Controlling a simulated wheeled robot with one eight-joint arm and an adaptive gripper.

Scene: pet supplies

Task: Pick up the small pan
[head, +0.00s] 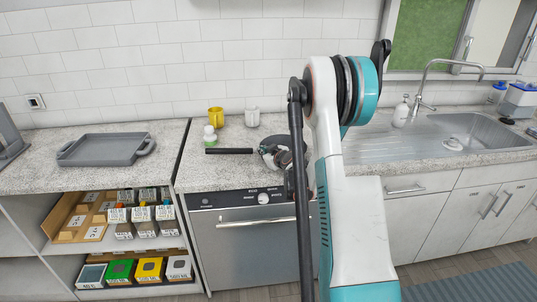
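The small pan shows its dark straight handle (230,151), which points left across the speckled counter above the dishwasher. What seems to be its dark round body is at the right end of the handle, mostly hidden by my gripper and arm. My gripper (268,152) is low over the counter at the right end of the handle, close to the pan. The view is too small and too blocked to tell whether its fingers touch the pan, or whether they are open or shut.
A yellow mug (216,117), a white mug (252,118) and a small white-and-green bottle (210,135) stand behind the handle. A grey tray (105,149) lies on the left counter. A sink (480,134) with a tap is at right. Boxes fill the shelves below left.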

